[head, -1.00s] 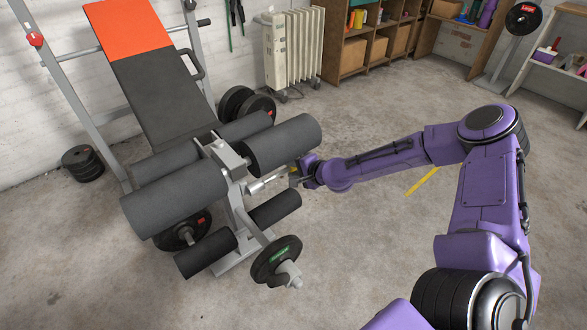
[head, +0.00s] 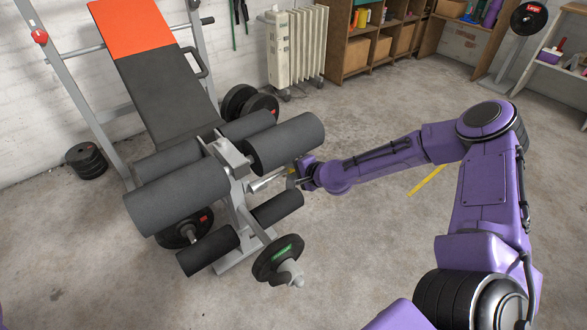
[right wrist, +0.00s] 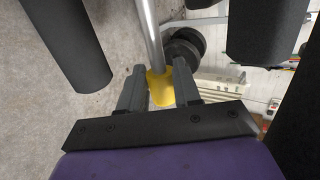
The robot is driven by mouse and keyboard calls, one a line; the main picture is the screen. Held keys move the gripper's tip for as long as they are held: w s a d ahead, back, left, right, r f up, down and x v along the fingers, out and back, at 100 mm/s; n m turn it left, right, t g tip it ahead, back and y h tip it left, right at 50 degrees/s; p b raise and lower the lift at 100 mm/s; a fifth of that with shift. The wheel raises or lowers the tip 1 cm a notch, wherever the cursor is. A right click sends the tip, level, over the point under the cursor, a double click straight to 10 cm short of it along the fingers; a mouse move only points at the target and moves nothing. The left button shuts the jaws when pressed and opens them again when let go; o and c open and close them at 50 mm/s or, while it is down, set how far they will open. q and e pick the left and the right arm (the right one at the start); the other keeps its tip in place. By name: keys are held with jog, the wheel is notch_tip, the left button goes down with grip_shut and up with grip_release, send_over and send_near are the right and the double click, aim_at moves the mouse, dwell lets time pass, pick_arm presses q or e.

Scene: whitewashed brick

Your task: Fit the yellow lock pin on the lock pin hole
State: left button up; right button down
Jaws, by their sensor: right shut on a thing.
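My right gripper (head: 288,178) is at the front post of the weight bench (head: 238,185), between the upper and lower foam rollers. In the right wrist view my right gripper (right wrist: 160,90) is shut on the yellow lock pin (right wrist: 160,86). The pin's yellow end lies between the fingers, and its grey metal rod (right wrist: 149,35) points away from the gripper. In the head view the rod (head: 266,183) reaches left toward the post. The lock pin hole cannot be made out, and I cannot tell whether the rod's tip touches the post. My left gripper is not in view.
Foam rollers (head: 284,143) lie close above the right gripper and others (head: 277,208) below it. A weight plate (head: 278,258) sticks out at the bench's front. A white radiator (head: 296,48) and wooden shelves (head: 365,50) stand behind. The floor to the right is mostly clear.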

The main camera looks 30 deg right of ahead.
jog(key=shift+s+a, duration=0.15)
jog(key=shift+a, duration=1.75)
jog(key=shift+s+a, duration=0.15)
jog(key=shift+a, duration=1.7)
jog(key=c, duration=0.7)
grip_release()
jog(key=shift+a, duration=0.1)
jog(key=p, duration=0.4)
send_near(269, 181)
jog(key=v, duration=0.2)
jog(key=shift+w, duration=0.15)
